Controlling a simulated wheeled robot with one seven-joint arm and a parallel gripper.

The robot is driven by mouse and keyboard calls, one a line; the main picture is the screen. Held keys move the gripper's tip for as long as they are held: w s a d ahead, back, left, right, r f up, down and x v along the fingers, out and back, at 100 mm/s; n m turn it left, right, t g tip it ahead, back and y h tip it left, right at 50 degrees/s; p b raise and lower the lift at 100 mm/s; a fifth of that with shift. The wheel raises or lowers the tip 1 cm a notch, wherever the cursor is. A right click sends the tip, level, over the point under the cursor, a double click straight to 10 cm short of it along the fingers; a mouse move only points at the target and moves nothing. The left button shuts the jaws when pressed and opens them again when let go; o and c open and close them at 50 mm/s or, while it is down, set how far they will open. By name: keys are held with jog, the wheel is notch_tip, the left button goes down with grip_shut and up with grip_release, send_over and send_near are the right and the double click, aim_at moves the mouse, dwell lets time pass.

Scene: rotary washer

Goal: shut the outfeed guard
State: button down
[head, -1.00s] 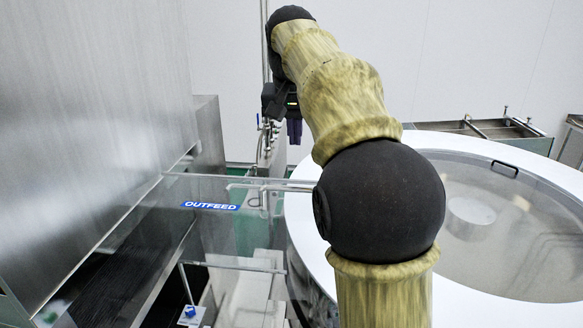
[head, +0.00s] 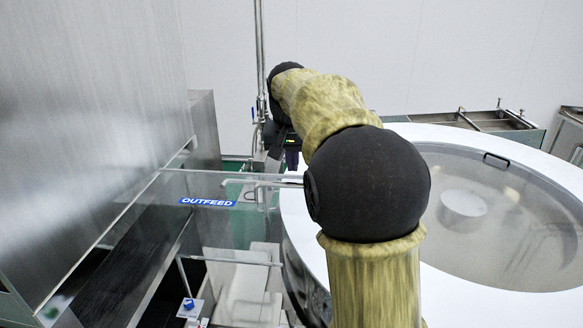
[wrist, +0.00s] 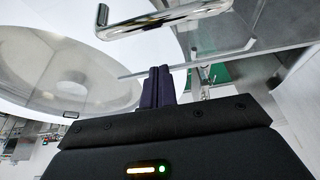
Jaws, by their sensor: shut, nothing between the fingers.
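The outfeed guard (head: 245,210) is a clear panel with a blue OUTFEED label (head: 207,202) at the left of the head view. A bent metal handle bar (head: 262,184) stands at its top edge, partly hidden behind my arm. In the wrist view a shiny metal handle (wrist: 165,20) crosses the top, beyond my fingers. My gripper (wrist: 161,72) is shut and empty, with its dark fingers together and apart from that handle in the picture. In the head view my gripper (head: 291,158) is mostly hidden behind my arm.
The round white washer rim (head: 470,285) with a clear lid (head: 500,220) fills the right. A tall steel cabinet (head: 95,110) stands at the left. A steel sink unit (head: 490,122) is at the back right. A small blue knob (head: 188,303) sits low at left.

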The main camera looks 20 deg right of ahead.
aim_at(290, 198)
jog(key=shift+s+a+f+p, duration=0.3)
jog(key=shift+s+p, duration=0.05)
jog(key=shift+p, duration=0.05)
jog(key=s, duration=0.1)
jog(key=s+a+p, duration=0.1)
jog(key=shift+s, duration=0.45)
jog(key=shift+w+f, duration=0.15)
jog(key=shift+w, duration=0.05)
jog(key=shift+s, duration=0.1)
